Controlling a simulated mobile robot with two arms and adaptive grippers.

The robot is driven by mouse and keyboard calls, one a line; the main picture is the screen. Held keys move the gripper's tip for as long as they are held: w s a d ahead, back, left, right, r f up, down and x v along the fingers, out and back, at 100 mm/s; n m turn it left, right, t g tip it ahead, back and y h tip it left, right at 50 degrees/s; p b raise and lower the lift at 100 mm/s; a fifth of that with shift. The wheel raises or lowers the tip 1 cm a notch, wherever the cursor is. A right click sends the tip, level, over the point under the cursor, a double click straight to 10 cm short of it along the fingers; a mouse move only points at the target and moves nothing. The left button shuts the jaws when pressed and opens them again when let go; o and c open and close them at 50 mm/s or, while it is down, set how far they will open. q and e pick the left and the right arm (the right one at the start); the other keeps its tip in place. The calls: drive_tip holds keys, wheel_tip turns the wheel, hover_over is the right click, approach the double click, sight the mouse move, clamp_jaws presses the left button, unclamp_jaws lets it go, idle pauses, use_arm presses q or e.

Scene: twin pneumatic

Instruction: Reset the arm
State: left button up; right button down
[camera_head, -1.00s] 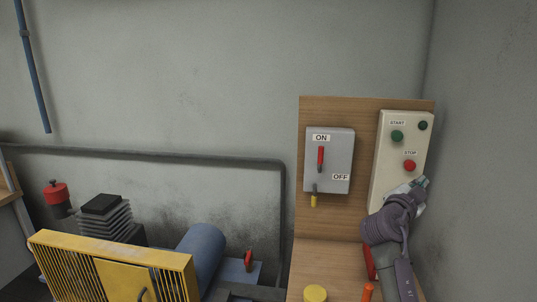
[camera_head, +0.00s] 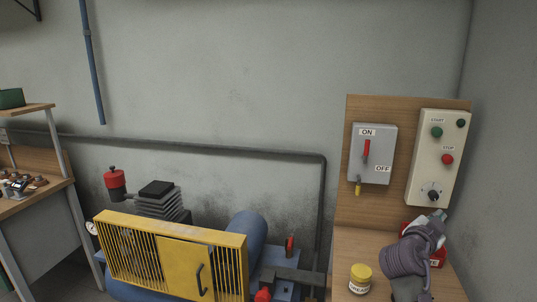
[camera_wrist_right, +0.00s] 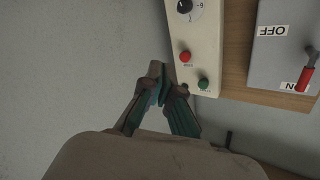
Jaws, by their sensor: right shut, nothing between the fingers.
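My right arm comes up from the bottom right in the head view, and its gripper (camera_head: 440,216) is in front of the wooden bench, below the start/stop panel (camera_head: 434,158). In the right wrist view the fingers (camera_wrist_right: 160,88) are together at the tips and hold nothing. The panel also shows in that view (camera_wrist_right: 197,50), beyond the fingertips. It carries a green START button, a red STOP button and a black knob. My left gripper is in neither view.
A grey switch box (camera_head: 371,155) with a red lever stands left of the panel on the wooden board (camera_head: 409,104). A yellow-lidded jar (camera_head: 360,279) and a red object (camera_head: 438,258) are on the bench. A compressor with a yellow guard (camera_head: 170,262) stands left.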

drive_tip(key=s+a+f+n+g+y, duration=0.2)
drive_tip(key=s+a+f+n+y, duration=0.25)
drive_tip(key=s+f, duration=0.6)
drive_tip(key=s+a+f+n+g+y, duration=0.25)
drive_tip(key=s+a+f+n, duration=0.4)
drive_tip(key=f, duration=0.65)
drive_tip(key=s+a+f+n+g+y, duration=0.25)
drive_tip(key=s+a, duration=0.25)
drive_tip(key=s, duration=0.6)
drive_tip(key=s+a+f+n+g+y, duration=0.1)
drive_tip(key=s+a+f+n+y, duration=0.35)
drive_tip(key=s, duration=0.75)
wheel_tip(320, 180, down, 26)
drive_tip(key=s+g, duration=0.2)
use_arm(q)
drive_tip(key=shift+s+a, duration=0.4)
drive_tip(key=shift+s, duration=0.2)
use_arm(e)
drive_tip(key=s+d+f+h, duration=0.1)
drive_tip(key=s+d+f, duration=0.1)
drive_tip(key=s+f, duration=1.3)
drive_tip(key=shift+s+d+g, duration=0.25)
drive_tip(key=shift+d+g, duration=0.05)
drive_tip(key=shift+g, duration=0.1)
drive_tip(key=shift+r, duration=0.1)
